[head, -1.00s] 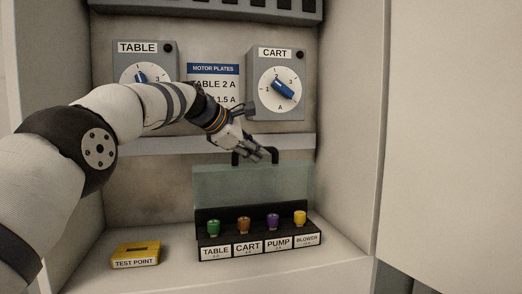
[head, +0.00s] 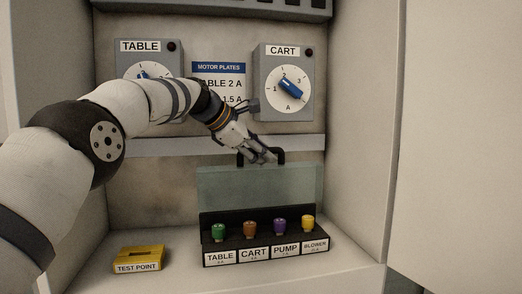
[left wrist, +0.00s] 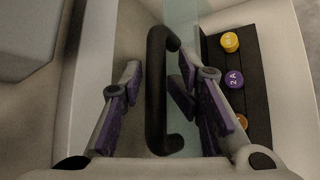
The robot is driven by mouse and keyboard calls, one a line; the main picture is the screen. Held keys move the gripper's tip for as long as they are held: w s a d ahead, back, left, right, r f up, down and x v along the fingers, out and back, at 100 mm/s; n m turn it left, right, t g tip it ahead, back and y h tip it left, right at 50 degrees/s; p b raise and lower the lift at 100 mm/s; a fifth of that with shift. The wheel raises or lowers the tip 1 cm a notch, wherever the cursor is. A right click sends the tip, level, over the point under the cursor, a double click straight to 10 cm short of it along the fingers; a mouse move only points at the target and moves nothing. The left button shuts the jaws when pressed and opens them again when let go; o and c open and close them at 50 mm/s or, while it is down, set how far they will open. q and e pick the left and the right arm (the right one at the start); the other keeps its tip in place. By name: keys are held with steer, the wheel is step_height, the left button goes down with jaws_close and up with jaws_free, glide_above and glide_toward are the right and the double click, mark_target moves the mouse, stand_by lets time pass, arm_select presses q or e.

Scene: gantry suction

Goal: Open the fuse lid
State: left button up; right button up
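The fuse lid (head: 235,185) is a greenish see-through panel. It stands raised behind a black fuse block (head: 238,223) with green, brown, purple and yellow fuses. Its black bar handle (head: 280,155) is at the top edge. My left gripper (head: 264,156) is at this handle, coming from above left. In the left wrist view the handle (left wrist: 157,90) runs between the two fingers of the left gripper (left wrist: 163,98). The fingers are apart, with gaps on both sides of the bar. My right gripper is not in view.
A yellow test point box (head: 138,262) stands left of the fuse block. Dial boxes marked TABLE (head: 150,60) and CART (head: 283,82) and a motor plates sign (head: 218,69) are on the back wall. The cabinet's right wall (head: 358,130) is near the block.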

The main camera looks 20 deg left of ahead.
arm_select(q)
steer(key=shift+w+a+f, duration=0.1)
steer(key=shift+f, duration=0.3)
steer(key=shift+r, duration=0.15)
steer(key=shift+a+r, duration=0.15)
steer(key=shift+r, duration=0.05)
steer(key=v, duration=1.1)
steer(key=shift+s+r, duration=0.2)
steer(key=shift+s, duration=0.2)
steer(key=shift+c, duration=0.4)
